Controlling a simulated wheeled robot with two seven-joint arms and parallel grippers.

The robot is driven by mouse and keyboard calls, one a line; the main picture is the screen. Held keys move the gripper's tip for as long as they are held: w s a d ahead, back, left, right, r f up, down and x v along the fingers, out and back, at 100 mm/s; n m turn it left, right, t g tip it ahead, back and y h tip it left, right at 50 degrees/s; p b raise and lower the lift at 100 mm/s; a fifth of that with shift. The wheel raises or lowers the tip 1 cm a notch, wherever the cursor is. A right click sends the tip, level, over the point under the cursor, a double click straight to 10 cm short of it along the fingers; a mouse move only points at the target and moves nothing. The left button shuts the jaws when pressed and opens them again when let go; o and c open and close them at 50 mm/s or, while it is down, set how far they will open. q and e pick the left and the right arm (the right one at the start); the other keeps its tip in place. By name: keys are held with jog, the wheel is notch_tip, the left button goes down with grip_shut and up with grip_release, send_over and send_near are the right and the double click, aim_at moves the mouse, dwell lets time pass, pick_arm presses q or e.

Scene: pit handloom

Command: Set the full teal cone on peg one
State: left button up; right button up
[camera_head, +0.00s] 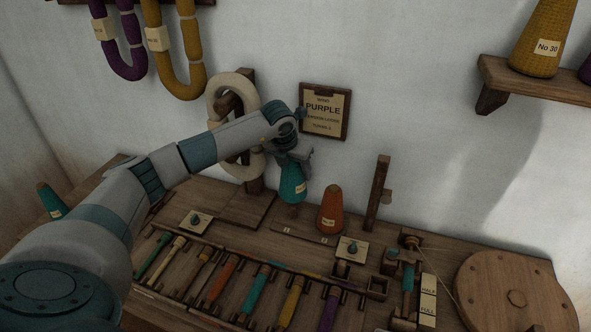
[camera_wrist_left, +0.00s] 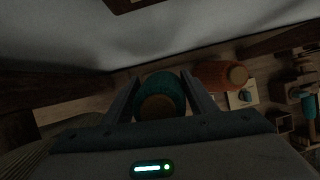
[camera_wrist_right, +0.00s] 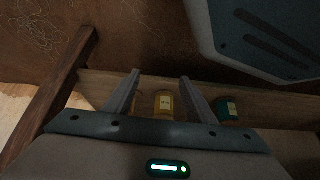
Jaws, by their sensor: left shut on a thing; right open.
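My left gripper (camera_head: 294,158) is shut on the top of a teal cone (camera_head: 292,186) with a pale label. The cone is nearly upright over the left part of the wooden peg board (camera_head: 290,231), left of an orange cone (camera_head: 330,212) that stands on the board. In the left wrist view the teal cone (camera_wrist_left: 162,86) sits between the fingers, brown tip toward the camera. My right gripper (camera_wrist_right: 160,82) is open and empty.
Another teal cone (camera_head: 51,200) stands at the far left. A wooden post (camera_head: 377,192) rises right of the orange cone. Several coloured bobbins lie in a front rack (camera_head: 190,243). A round wooden wheel (camera_head: 514,292) is at right.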

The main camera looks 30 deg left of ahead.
aim_at(295, 180)
pick_arm(q)
jog(key=shift+f, duration=0.1)
pick_arm(e)
jog(key=shift+f, duration=0.1)
pick_arm(q)
jog(key=shift+f+b, duration=0.4)
jog(key=shift+f, duration=0.25)
jog(key=shift+f+b, duration=2.65)
jog(key=shift+f, duration=1.4)
pick_arm(e)
jog(key=s+d+g, duration=0.1)
jog(key=d, duration=0.1)
jog(key=s+d+g+h, duration=0.1)
jog(key=d+g, duration=0.1)
jog(key=shift+s, duration=0.4)
pick_arm(q)
jog(key=o, duration=1.6)
